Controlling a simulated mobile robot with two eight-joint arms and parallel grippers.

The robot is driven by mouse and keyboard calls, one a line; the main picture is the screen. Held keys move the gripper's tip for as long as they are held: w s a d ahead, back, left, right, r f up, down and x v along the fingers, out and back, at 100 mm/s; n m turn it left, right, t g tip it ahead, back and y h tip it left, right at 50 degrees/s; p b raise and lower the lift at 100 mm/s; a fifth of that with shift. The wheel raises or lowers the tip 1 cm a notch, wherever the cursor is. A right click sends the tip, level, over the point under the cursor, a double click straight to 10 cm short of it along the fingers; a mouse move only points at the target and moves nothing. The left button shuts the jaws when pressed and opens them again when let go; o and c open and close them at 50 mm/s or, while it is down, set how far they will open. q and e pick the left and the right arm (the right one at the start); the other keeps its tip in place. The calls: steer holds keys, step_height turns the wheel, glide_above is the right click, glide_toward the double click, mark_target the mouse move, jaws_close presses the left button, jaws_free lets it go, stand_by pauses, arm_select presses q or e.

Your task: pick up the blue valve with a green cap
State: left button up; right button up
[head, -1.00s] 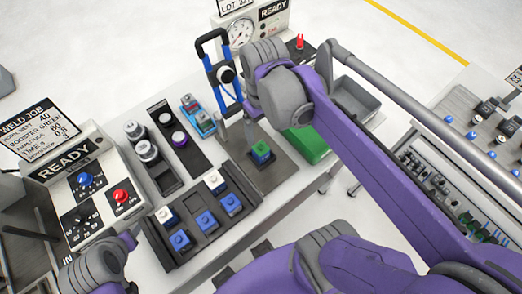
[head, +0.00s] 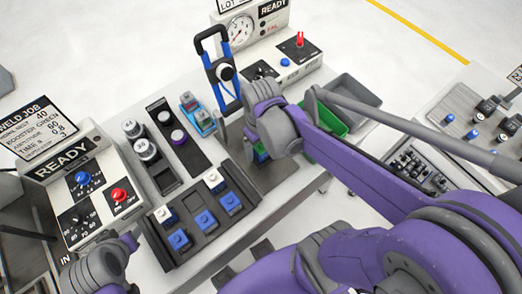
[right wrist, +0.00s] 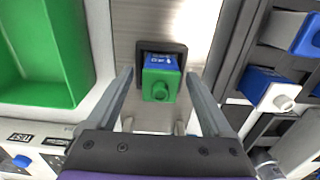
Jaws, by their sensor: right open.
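The blue valve with a green cap (right wrist: 161,84) stands in a dark square holder on a grey metal plate, seen from above in the right wrist view. In the head view only a small blue and green part of the valve (head: 261,155) shows beside my right wrist, which hides the rest. My right gripper (right wrist: 160,75) is open, with one finger on each side of the valve and visible gaps to both. It holds nothing. Part of my left arm shows at the lower left of the head view; its fingers do not show.
A dark rack (head: 204,244) with several blue valves with blue or white caps stands beside the holder. A green bin (right wrist: 40,60) lies on the other side. A blue-and-black upright frame (head: 213,50) and a gauge box (head: 270,22) stand behind.

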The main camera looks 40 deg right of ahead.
jaws_close()
stand_by(0.3)
steer(key=shift+r, duration=0.15)
